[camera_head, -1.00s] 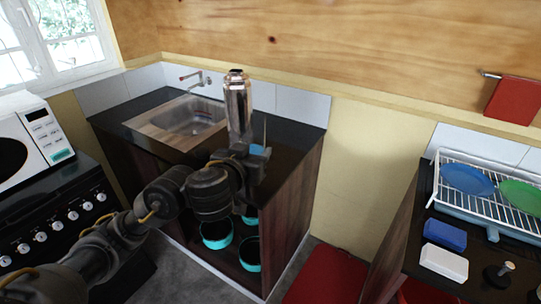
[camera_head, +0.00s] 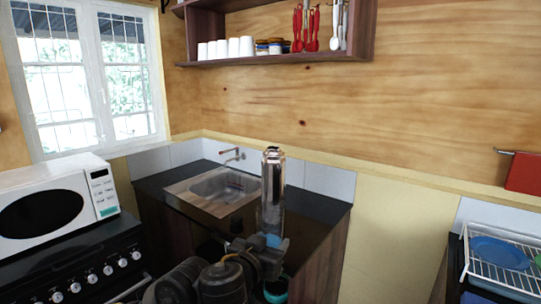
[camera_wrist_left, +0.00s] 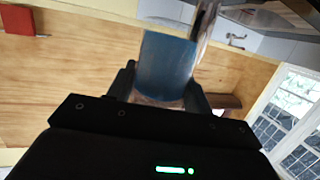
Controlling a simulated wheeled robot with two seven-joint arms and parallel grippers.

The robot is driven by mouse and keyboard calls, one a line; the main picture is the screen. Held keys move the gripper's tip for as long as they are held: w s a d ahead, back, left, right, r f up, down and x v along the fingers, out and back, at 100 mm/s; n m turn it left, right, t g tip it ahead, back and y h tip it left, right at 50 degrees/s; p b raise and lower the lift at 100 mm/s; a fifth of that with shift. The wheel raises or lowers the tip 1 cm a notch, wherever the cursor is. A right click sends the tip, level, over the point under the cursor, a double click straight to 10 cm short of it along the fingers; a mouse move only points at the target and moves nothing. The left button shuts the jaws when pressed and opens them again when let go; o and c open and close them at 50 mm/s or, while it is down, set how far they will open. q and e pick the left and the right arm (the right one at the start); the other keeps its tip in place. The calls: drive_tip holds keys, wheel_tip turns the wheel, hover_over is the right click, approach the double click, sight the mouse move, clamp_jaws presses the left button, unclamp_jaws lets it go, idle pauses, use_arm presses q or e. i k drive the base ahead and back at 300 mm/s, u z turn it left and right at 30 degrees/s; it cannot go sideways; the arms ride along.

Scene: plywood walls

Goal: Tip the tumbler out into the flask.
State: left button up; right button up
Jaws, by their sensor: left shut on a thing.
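My left gripper (camera_head: 270,248) is shut on a blue tumbler (camera_head: 273,240), of which only a small part shows in the head view. In the left wrist view the blue tumbler (camera_wrist_left: 166,64) fills the space between the fingers. The shiny metal flask (camera_head: 272,190) stands upright at the counter's right part, just behind the gripper and tumbler. A shiny edge, likely the flask (camera_wrist_left: 204,20), shows close beside the tumbler in the wrist view. I cannot tell whether they touch, or what is in the tumbler. My right gripper is out of view.
A sink (camera_head: 222,190) is set in the dark counter (camera_head: 318,207). A microwave (camera_head: 52,205) stands on the stove (camera_head: 85,262) at left. A wall shelf (camera_head: 280,59) holds cups and utensils. A dish rack (camera_head: 500,265) stands at right.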

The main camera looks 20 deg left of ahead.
sight(273, 160)
drive_tip(key=k, duration=0.95)
drive_tip(key=u, duration=0.25)
drive_tip(key=i, duration=0.4)
drive_tip(key=u, duration=0.75)
drive_tip(key=i, duration=0.9)
drive_tip(key=z, duration=0.35)
drive_tip(key=i, duration=0.75)
drive_tip(key=z, duration=0.8)
drive_tip(key=i, duration=0.6)
